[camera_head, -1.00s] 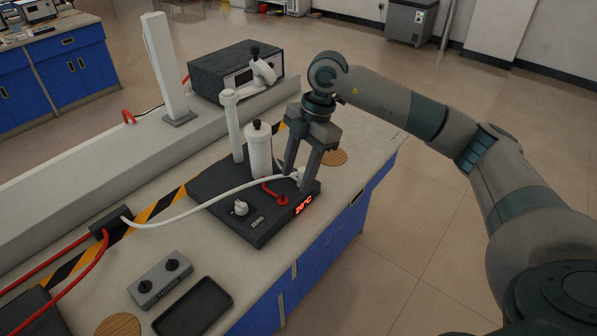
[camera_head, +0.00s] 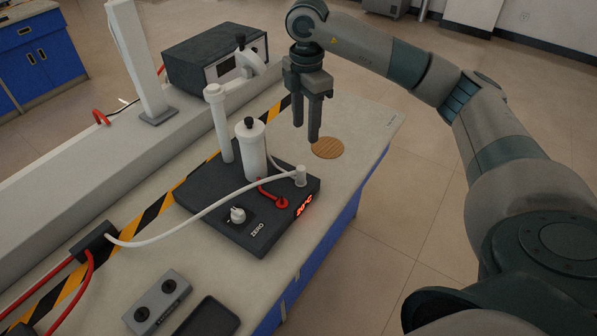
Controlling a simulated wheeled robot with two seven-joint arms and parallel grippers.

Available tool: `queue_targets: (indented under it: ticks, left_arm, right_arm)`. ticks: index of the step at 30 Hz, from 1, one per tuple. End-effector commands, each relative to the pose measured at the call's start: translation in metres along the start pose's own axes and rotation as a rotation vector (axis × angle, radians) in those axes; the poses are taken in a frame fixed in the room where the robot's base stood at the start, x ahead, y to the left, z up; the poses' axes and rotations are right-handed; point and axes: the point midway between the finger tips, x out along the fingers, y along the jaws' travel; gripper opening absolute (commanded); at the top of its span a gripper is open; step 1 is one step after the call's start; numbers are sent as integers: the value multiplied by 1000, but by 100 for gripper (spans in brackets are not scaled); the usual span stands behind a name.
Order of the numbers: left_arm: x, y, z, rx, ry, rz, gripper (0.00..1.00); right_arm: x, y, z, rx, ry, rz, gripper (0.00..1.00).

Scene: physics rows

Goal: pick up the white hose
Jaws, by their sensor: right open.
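The white hose (camera_head: 196,216) runs from a small black block (camera_head: 95,241) at the left across a dark device (camera_head: 259,228). Its right end has a pale connector (camera_head: 300,176) that stands upright near the device's back right corner. My right gripper (camera_head: 306,132) points down beyond the connector in the picture. Its fingers are a little apart and hold nothing that I can see. It appears to be above the bench, clear of the hose. My left gripper is not in view.
The device carries a white cylinder (camera_head: 252,150), a tall white tube (camera_head: 221,130), a red hose (camera_head: 272,196) and a knob (camera_head: 237,215). A round wooden disc (camera_head: 328,148) lies beyond it. A grey control box (camera_head: 157,301) and dark tray (camera_head: 207,318) lie in front.

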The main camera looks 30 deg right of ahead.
Motion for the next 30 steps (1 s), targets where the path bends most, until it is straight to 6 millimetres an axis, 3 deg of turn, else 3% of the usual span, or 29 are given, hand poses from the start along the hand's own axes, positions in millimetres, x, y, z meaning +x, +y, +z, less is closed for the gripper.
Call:
queue_targets:
  ticks: [5, 11, 24, 30]
  left_arm:
    - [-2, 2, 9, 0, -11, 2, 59]
    - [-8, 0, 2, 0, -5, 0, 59]
    - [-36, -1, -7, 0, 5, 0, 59]
    - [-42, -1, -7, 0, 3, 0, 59]
  right_arm:
    - [2, 0, 0, -1, 0, -1, 43]
    - [18, -1, 0, -1, 0, -4, 43]
    - [94, 0, -1, -1, 1, -4, 43]
    - [117, 0, -1, -1, 2, -2, 43]
